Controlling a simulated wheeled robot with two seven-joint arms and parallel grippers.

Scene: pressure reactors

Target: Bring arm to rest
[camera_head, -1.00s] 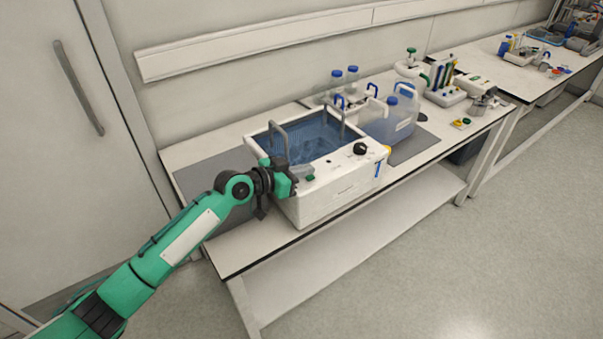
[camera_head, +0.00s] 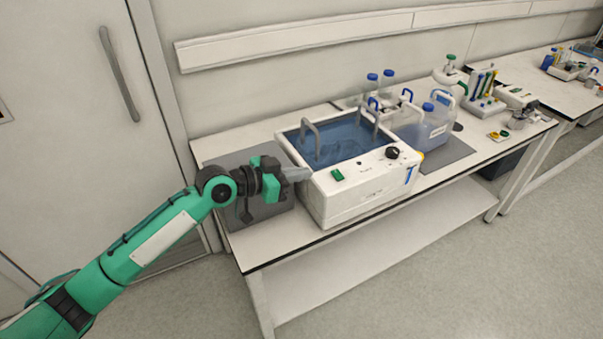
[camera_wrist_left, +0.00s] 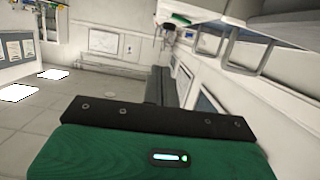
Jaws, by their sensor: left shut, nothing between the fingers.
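My left arm comes in from the lower left in the head view. Its gripper (camera_head: 299,174) is shut and empty, at the left side of the white water bath (camera_head: 352,197), by its upper left edge. I cannot tell whether the fingertips touch the bath. The left wrist view shows the green and black gripper body (camera_wrist_left: 160,147) against the room, with nothing held. My right gripper is not in view.
Blue-capped bottles (camera_head: 379,84), a blue-capped jug (camera_head: 430,128) and a rack of tools (camera_head: 484,105) stand to the right. The floor in front is clear.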

